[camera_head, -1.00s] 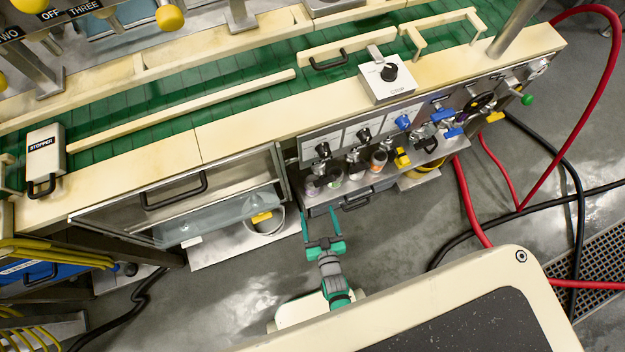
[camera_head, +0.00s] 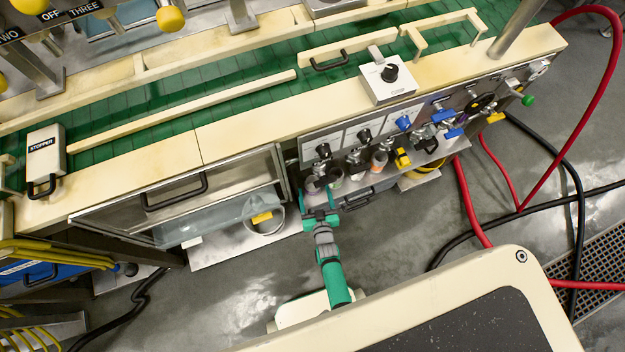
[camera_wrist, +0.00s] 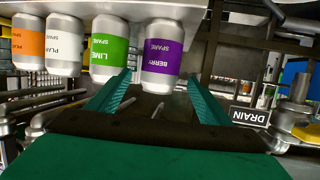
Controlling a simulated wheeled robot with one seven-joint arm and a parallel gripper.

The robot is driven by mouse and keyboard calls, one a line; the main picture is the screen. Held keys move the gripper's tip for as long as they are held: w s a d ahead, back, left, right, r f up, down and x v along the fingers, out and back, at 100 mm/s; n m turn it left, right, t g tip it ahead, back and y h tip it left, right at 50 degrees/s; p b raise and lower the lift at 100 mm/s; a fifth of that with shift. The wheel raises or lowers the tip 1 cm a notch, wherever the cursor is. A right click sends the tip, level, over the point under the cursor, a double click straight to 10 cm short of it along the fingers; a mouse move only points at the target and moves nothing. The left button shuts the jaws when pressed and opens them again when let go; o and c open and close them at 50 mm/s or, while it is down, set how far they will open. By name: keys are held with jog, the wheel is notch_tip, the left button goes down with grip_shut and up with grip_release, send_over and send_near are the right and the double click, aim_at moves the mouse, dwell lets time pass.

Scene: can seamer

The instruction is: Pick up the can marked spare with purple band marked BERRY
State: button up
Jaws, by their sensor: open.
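The can with the purple band marked BERRY SPARE (camera_wrist: 161,55) shows in the wrist view, upside down in the picture, between the fingers of my gripper (camera_wrist: 158,85). The fingers are open, one on each side of it; I cannot tell whether they touch it. In the head view my gripper (camera_head: 320,203) is at the front edge of the low shelf under the conveyor, at the left end of the row of cans. The purple can (camera_head: 313,184) is small there and partly hidden by the gripper.
A can with a green LIME band (camera_wrist: 109,48) stands close beside the purple one. A white-banded can (camera_wrist: 64,45) and an orange-banded can (camera_wrist: 28,42) stand beyond. Knobs (camera_head: 323,151) and valves hang above the shelf. A DRAIN label (camera_wrist: 249,116) is at the right.

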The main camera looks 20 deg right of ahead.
jog(key=shift+x, duration=1.45)
jog(key=shift+c, duration=0.6)
jog(key=c, duration=1)
jog(key=shift+r, duration=0.1)
